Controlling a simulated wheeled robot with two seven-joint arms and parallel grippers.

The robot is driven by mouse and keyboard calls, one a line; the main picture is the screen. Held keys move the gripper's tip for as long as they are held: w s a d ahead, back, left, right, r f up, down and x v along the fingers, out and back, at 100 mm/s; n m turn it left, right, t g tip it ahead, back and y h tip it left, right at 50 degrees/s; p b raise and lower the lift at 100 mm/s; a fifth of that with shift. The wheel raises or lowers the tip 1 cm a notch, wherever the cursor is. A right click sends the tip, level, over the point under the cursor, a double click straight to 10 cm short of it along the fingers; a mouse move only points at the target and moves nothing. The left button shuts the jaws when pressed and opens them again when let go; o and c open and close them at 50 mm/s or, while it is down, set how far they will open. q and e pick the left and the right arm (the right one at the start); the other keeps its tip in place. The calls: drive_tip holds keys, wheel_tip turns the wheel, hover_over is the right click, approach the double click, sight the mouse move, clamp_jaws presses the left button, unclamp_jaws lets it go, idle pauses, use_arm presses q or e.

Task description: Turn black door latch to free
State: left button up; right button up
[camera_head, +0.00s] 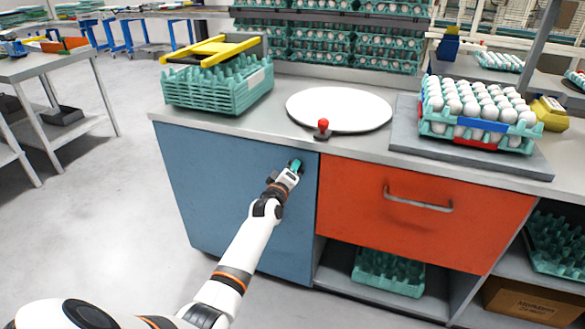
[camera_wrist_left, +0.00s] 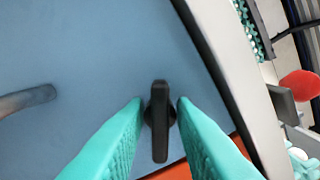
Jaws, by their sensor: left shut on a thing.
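The black door latch (camera_wrist_left: 160,136) is on the blue cabinet door (camera_head: 230,190), near the door's upper right corner in the head view. In the left wrist view it is a slim black handle on a round base, between the two teal fingers. My left gripper (camera_head: 296,165) is at the latch, its fingers closed on the latch's sides in the left wrist view (camera_wrist_left: 160,118). In the head view the gripper hides the latch. The door looks shut. My right gripper is not in view.
An orange drawer (camera_head: 425,210) with a grey bar handle is right of the door. Above, the counter holds a red-knobbed device (camera_head: 323,128), a white round plate (camera_head: 338,109), stacked teal trays (camera_head: 217,88) and an egg tray (camera_head: 478,132). Open floor lies left.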

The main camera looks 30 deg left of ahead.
use_arm(q)
drive_tip(key=n, duration=0.6)
drive_tip(key=shift+f, duration=0.15)
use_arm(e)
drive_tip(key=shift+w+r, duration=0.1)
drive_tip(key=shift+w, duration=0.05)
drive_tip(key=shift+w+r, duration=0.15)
use_arm(q)
drive_tip(key=shift+n, duration=0.3)
drive_tip(key=o, duration=0.7)
